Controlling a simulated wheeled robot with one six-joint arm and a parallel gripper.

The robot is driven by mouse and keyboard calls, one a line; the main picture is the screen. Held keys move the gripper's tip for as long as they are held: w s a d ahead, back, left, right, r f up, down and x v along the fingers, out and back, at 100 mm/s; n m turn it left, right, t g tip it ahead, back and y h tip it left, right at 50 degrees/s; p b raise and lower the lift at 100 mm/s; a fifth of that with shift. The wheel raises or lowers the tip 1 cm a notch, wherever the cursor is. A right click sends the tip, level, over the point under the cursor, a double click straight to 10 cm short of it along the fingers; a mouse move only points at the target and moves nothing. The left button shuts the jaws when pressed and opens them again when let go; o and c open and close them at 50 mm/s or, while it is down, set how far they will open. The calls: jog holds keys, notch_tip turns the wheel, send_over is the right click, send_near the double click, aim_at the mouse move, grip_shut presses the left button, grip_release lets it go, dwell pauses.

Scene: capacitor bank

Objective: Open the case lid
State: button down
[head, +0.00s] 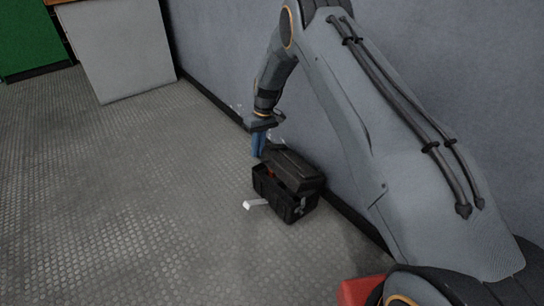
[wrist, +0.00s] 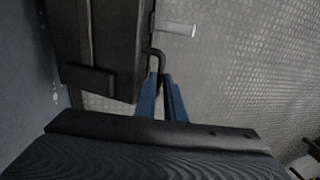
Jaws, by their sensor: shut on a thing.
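A black case (head: 283,196) stands on the floor close to the grey wall. Its lid (head: 292,168) is raised at a tilt above the body, with a gap showing between them. My gripper (head: 259,146), with blue fingers, is at the far left end of the lid. In the wrist view the case (wrist: 105,45) fills the upper left. My gripper (wrist: 160,82) is shut there on the dark bent handle (wrist: 155,60) at the case's edge. The exact contact between fingertips and handle is partly hidden. The inside of the case is mostly hidden.
A white bar-like piece (head: 256,203) sticks out at the case's front; it also shows in the wrist view (wrist: 176,29). The wall (head: 225,60) is close behind the case. The textured floor (head: 130,200) to the left is clear. A red object (head: 358,290) is at the bottom.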

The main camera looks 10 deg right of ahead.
jog(key=w+d+r, duration=0.1)
jog(key=d, duration=0.1)
jog(key=w+d+r, duration=0.1)
jog(key=r, duration=0.1)
jog(key=w+d+r, duration=0.1)
jog(key=d, duration=0.1)
jog(key=shift+w+d+r, duration=0.1)
jog(key=shift+d+r, duration=0.25)
jog(key=shift+r, duration=0.05)
jog(key=shift+a+f, duration=0.1)
dwell(0.5)
jog(key=c, duration=1.8)
grip_release()
jog(key=shift+c, duration=0.2)
jog(key=w+d+r, duration=0.2)
jog(key=d+r, duration=0.2)
jog(key=r, duration=0.3)
jog(key=shift+w+d+r, duration=0.2)
jog(key=shift+w+d, duration=0.1)
jog(key=shift+w, duration=0.05)
